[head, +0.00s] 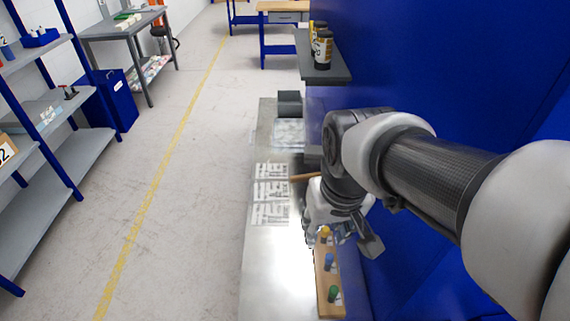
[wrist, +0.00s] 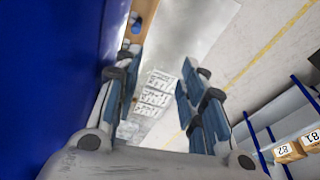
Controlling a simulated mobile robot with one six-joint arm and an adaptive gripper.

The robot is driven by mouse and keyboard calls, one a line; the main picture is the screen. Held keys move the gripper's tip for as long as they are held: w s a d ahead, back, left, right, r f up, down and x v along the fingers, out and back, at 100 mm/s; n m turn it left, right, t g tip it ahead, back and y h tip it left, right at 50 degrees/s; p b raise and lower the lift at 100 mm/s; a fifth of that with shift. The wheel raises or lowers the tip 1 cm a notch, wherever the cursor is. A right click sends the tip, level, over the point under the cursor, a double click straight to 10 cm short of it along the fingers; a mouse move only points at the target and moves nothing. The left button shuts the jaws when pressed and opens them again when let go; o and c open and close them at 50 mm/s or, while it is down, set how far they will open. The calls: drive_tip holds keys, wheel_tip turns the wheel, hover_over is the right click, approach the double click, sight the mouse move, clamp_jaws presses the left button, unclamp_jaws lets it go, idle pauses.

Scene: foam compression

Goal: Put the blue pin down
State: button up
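The blue pin (head: 329,262) stands on a wooden strip (head: 323,283) between a yellow pin (head: 325,234) and a green pin (head: 334,293). In the wrist view a blue pin top (wrist: 136,20) shows at the upper left, outside the fingers. My gripper (head: 341,238) is over the far end of the strip, near the yellow pin. In the wrist view my gripper (wrist: 163,66) has its fingers wide apart with nothing between them. The lower parts of the pins are partly hidden.
Blue-framed shelves (head: 75,160) stand across the floor at left.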

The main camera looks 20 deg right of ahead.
drive_tip(key=s+a+r+n+t, duration=0.1)
drive_tip(key=s+a+r+t, duration=0.1)
drive_tip(key=s, duration=0.5)
drive_tip(key=shift+a+r, duration=0.35)
drive_tip(key=shift+a, duration=0.5)
drive_tip(key=shift+o, duration=0.2)
drive_tip(key=shift+w, duration=0.1)
